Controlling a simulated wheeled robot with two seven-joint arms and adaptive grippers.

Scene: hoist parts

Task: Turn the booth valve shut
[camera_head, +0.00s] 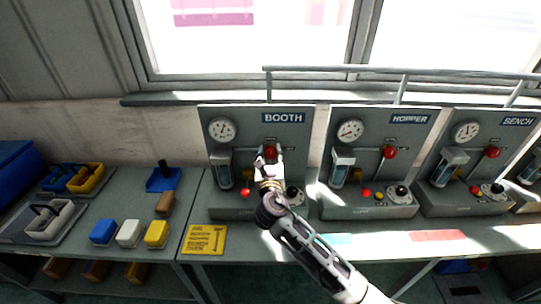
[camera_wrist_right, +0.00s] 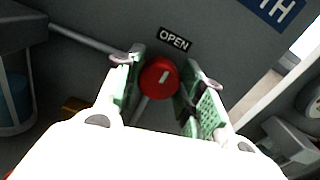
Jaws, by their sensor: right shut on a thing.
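The booth panel (camera_head: 236,122) is a grey board labelled BOOTH, the left one of the row. Its valve has a round red knob (camera_wrist_right: 158,78) with a short white mark. An OPEN label (camera_wrist_right: 174,40) sits just above the knob in the wrist view, and the white mark points up toward it, slightly tilted. My right gripper (camera_head: 269,154) reaches the panel from the front and is shut on the knob, one green-padded finger on each side. My left gripper is not in view.
The hopper panel (camera_head: 384,126) and bench panel (camera_head: 471,140) stand to the right with similar red knobs. A booth gauge (camera_head: 222,130) and glass cylinder (camera_head: 223,172) are left of the valve. A yellow card (camera_head: 205,239) and coloured blocks lie left. A rail (camera_head: 330,70) runs behind.

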